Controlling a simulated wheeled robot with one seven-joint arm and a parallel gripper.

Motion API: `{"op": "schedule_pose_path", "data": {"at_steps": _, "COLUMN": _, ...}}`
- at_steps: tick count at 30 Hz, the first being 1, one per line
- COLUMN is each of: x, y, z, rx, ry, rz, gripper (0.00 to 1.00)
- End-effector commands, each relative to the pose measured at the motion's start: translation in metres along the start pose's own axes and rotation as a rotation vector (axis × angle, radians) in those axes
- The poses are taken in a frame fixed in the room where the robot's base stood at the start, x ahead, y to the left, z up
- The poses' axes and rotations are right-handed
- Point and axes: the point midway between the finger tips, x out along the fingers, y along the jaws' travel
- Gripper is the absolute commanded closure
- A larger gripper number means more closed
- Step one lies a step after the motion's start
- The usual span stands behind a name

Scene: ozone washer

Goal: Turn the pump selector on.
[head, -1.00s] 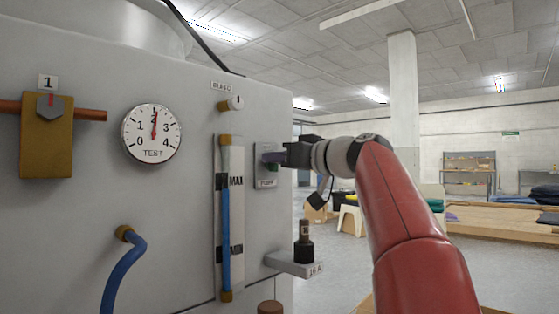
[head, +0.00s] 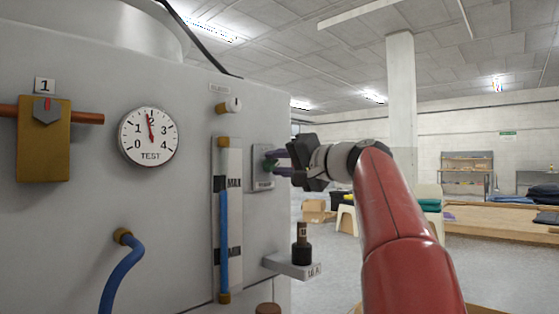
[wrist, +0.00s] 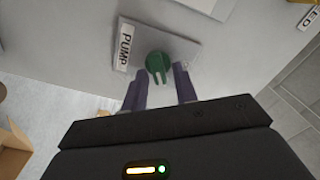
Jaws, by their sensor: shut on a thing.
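The pump selector is a green round knob (wrist: 158,63) with a raised grip, on a grey plate (wrist: 188,48) labelled PUMP. In the head view the plate (head: 262,180) is on the right part of the machine's front, and the knob (head: 268,164) is partly hidden by my fingers. My gripper (head: 276,161) reaches in from the right, its purple fingers at the knob. In the wrist view my gripper (wrist: 161,74) has one finger on each side of the knob's grip, shut on it. The grip points toward my palm, slightly slanted.
A TEST gauge (head: 149,135) and a brass valve (head: 44,140) are further left.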

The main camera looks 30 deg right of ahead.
Motion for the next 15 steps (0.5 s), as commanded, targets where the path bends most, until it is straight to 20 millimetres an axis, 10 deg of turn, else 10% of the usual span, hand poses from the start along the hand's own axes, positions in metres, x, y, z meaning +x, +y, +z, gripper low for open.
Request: {"op": "schedule_pose_path", "data": {"at_steps": 15, "x": -0.0004, "y": 0.0031, "z": -0.0003, "rx": 0.424, "ry": 0.002, "rz": 0.000, "gripper": 0.94}}
